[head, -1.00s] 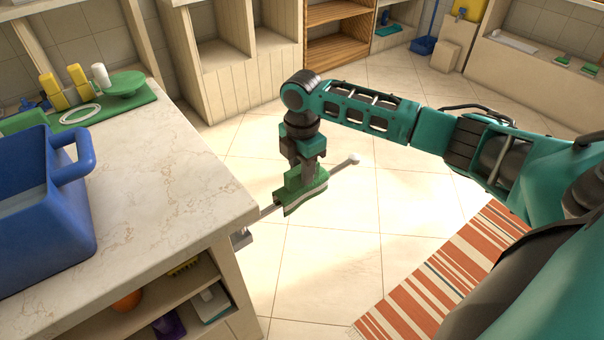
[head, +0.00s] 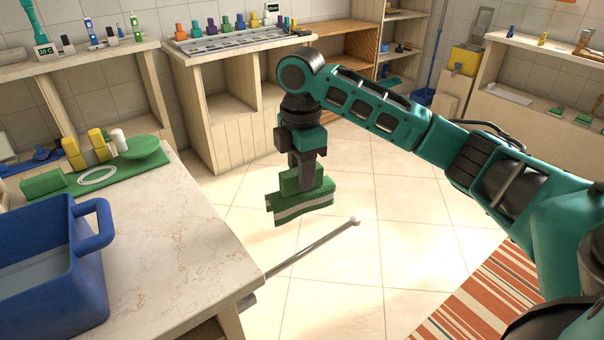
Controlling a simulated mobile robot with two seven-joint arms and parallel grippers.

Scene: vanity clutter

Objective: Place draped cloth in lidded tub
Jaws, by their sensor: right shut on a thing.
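A green cloth with a pale stripe (head: 300,207) hangs folded from my right gripper (head: 307,182), which is shut on its top. The cloth is in the air to the right of the counter and appears clear of the metal rail (head: 315,246) below it. A blue tub (head: 85,265) with a looped handle stands on the counter at the lower left, partly cut off by the picture edge. Its inside shows a pale grey-blue surface, and I see no lid on it. My left gripper is not in view.
The marble counter (head: 185,235) is bare right of the tub. Behind the tub, a green mat (head: 125,170) holds a white ring (head: 97,176), yellow bottles and a green dish. The rail with a white end knob (head: 355,220) sticks out from the counter. A striped rug (head: 490,300) lies at right.

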